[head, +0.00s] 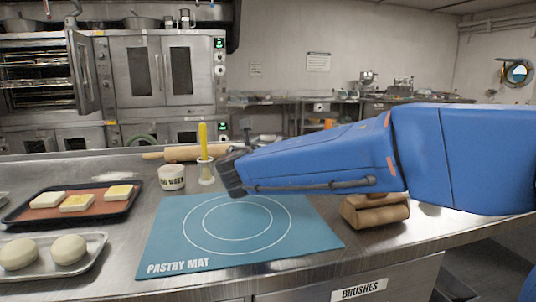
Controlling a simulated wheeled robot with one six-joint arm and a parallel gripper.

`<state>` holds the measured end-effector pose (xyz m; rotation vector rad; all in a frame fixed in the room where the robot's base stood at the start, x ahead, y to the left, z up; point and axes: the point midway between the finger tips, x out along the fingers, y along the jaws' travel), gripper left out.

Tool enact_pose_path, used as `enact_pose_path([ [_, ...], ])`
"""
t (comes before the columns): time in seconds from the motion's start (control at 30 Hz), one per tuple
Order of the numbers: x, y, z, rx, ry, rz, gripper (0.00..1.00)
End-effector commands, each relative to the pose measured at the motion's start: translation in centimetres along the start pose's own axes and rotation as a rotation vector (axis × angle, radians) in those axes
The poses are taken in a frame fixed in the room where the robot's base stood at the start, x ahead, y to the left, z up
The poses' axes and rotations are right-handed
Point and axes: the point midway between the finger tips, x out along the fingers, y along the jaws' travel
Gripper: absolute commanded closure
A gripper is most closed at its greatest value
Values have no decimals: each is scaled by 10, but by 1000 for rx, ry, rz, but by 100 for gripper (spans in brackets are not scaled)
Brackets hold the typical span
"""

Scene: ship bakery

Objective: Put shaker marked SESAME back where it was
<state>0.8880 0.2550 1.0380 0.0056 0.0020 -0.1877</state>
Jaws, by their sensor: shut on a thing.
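My gripper (230,175) is above the back part of the blue pastry mat (170,242), at the end of my blue arm. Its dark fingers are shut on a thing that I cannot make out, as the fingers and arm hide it. I can read no SESAME mark, and no shaker shows clearly. A small pale pot (206,178) with a yellow-handled tool (202,138) standing in it is just left of the fingers; I cannot tell whether they touch.
A white lettered mug (171,178) stands left of the pot. A rolling pin (188,154) lies behind them. A dark tray (32,211) with pastries and a tray of dough balls (68,250) are at left. A brown block (375,211) sits right of the mat, whose visible surface is clear.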

Motion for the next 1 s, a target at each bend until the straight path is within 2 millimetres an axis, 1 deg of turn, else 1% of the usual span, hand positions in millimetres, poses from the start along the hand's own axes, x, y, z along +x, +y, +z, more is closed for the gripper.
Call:
enact_pose_path([
  [0.2,0,0,-28,-4,2,1,85],
  [0.27,0,0,-33,-2,2,1,85],
  [0.63,0,0,-36,-2,0,1,85],
  [0.67,0,0,-36,-2,0,1,56],
  [0.7,0,0,-36,-1,0,1,51],
  [1.0,0,0,-35,-1,0,1,51],
])
